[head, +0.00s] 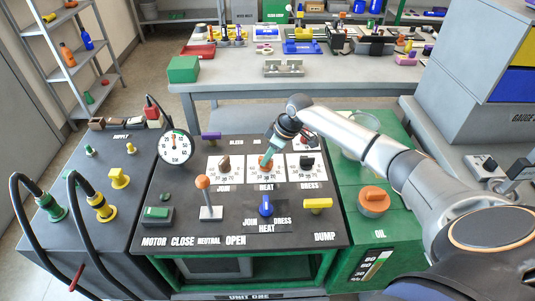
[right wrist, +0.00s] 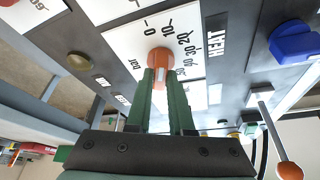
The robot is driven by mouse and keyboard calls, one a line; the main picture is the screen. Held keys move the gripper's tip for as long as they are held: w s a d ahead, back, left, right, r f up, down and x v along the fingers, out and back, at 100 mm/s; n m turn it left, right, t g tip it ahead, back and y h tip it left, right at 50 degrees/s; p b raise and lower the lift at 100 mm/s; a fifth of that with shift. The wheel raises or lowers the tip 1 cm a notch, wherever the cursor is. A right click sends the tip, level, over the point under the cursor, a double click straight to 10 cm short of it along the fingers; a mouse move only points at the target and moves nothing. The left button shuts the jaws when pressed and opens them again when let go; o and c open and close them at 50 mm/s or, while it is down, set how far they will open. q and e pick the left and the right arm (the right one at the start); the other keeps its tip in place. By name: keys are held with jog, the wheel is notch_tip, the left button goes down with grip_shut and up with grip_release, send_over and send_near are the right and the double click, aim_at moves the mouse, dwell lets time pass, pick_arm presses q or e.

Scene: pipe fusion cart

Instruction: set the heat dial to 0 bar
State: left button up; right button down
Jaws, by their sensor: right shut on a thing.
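The heat dial is an orange knob (head: 264,163) on a white scale plate above the word HEAT, in the middle of the dark control panel. In the right wrist view the orange knob (right wrist: 160,59) sits on its scale plate (right wrist: 128,40), with 0, 10, 20 and 30 readable around it. My right gripper (head: 271,154) reaches down from the upper right. Its green fingers (right wrist: 166,75) are closed on the knob from both sides. The fingers hide part of the knob and scale, so I cannot tell its exact setting. My left gripper is out of view.
The join dial (head: 223,163) and dress dial (head: 307,163) flank the heat dial closely. An orange-topped lever (head: 204,183), a blue selector (head: 265,206) and a yellow dump handle (head: 318,204) stand nearer. A round gauge (head: 175,146) stands at the left.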

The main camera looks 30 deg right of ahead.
jog(key=shift+f+n+g+y+b, duration=0.1)
jog(key=shift+n+g+y+b, duration=0.25)
jog(key=shift+n, duration=0.85)
jog(key=shift+n+g+y+b, duration=0.35)
jog(key=shift+n+b, duration=0.1)
jog(key=shift+n, duration=0.65)
jog(key=c, duration=0.8)
grip_release()
jog(key=shift+d, duration=0.1)
jog(key=v, duration=1.2)
jog(key=shift+r, duration=0.4)
